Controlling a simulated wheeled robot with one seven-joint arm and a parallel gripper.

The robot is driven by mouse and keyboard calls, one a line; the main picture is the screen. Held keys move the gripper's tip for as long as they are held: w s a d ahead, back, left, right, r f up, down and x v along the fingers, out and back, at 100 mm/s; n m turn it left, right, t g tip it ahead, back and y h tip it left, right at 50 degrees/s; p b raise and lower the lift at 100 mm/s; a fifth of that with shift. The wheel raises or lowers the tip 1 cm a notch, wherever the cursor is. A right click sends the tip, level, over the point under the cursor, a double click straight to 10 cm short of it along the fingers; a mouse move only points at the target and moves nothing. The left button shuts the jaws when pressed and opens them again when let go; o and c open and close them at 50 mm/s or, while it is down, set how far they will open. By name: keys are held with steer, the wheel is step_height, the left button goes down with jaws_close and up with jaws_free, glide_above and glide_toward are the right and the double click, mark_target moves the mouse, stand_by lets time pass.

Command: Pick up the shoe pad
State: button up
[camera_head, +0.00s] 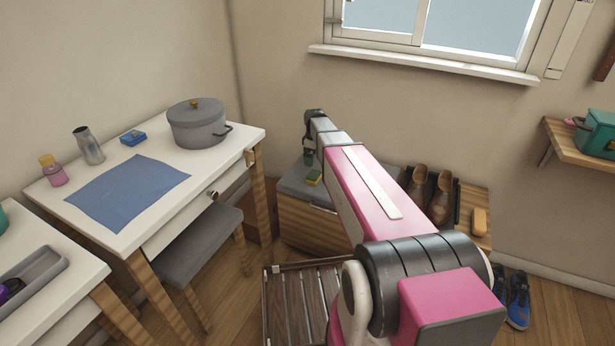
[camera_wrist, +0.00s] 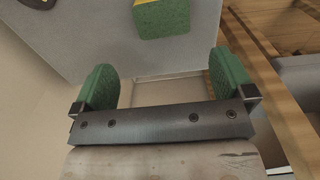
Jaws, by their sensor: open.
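My gripper (camera_wrist: 165,82) is open, its two green finger pads apart with nothing between them. In the head view my gripper (camera_head: 308,157) is at the far end of my arm, over the left part of the low bench with a grey cushion (camera_head: 298,181). A green and yellow sponge (camera_head: 314,177) lies on that cushion; in the wrist view the sponge (camera_wrist: 162,18) is beyond the fingers, apart from them. A black pad (camera_head: 455,204) lies under brown shoes (camera_head: 440,198) on the bench's right part; it may be the shoe pad, but I cannot be certain.
An orange-tan block (camera_head: 480,221) lies right of the shoes. A white table (camera_head: 225,155) with a grey pot (camera_head: 197,125) and blue cloth (camera_head: 128,190) stands left. A grey stool (camera_head: 186,246) and slatted rack (camera_head: 300,306) are nearer. Blue shoes (camera_head: 517,300) stand on the floor.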

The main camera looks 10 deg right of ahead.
mark_target(312, 174)
step_height(312, 174, down, 5)
steer(key=shift+f, duration=0.1)
steer(key=shift+a+f, duration=0.15)
steer(key=shift+f, duration=1.15)
steer(key=shift+a+f, duration=0.1)
steer(key=shift+f, duration=1.2)
steer(key=shift+s, duration=0.1)
steer(key=shift+c, duration=0.3)
steer(key=c, duration=0.7)
